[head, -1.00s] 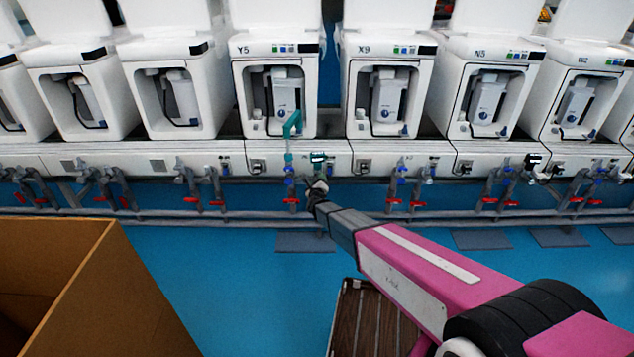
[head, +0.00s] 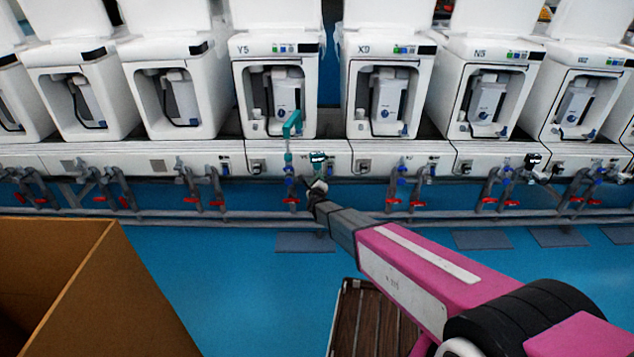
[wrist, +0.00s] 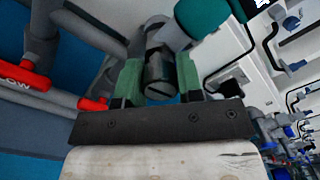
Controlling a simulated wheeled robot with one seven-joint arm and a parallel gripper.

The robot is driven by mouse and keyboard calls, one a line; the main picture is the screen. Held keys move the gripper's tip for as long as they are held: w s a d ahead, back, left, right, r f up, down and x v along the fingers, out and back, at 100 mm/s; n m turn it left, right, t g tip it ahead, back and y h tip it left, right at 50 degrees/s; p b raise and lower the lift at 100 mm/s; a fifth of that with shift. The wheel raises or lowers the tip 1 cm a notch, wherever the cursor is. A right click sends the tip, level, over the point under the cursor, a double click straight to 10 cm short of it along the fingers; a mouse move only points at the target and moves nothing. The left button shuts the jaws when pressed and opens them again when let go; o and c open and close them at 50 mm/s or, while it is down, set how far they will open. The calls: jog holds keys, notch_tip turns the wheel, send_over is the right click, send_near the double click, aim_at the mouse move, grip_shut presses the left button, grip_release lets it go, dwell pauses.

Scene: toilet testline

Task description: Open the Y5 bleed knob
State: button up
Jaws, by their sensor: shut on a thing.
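The Y5 unit (head: 275,90) stands in the middle of the row in the head view, with a teal pipe (head: 292,124) at its front. My gripper (head: 317,187) is at the pipework below it, slightly right of the pipe. In the wrist view my gripper (wrist: 158,72) has its two green fingers on either side of a grey slotted knob (wrist: 159,82), which appears to be the Y5 bleed knob. The fingers are shut on it. A teal cylinder (wrist: 205,15) is just above the knob. In the head view the knob is too small to make out.
Red valve handles (wrist: 22,75) and grey pipes sit left of the fingers in the wrist view. Neighbouring units such as X9 (head: 388,90) line both sides. A brown box (head: 110,290) stands at the front left. Blue floor (head: 240,280) is clear between.

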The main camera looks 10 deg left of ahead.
jog(key=n, duration=0.8)
jog(key=shift+f+n, duration=0.1)
jog(key=shift+n, duration=0.3)
jog(key=n, duration=0.3)
jog(key=shift+n, duration=2.3)
jog(key=shift+f, duration=0.1)
jog(key=o, duration=0.9)
jog(key=shift+s, duration=0.1)
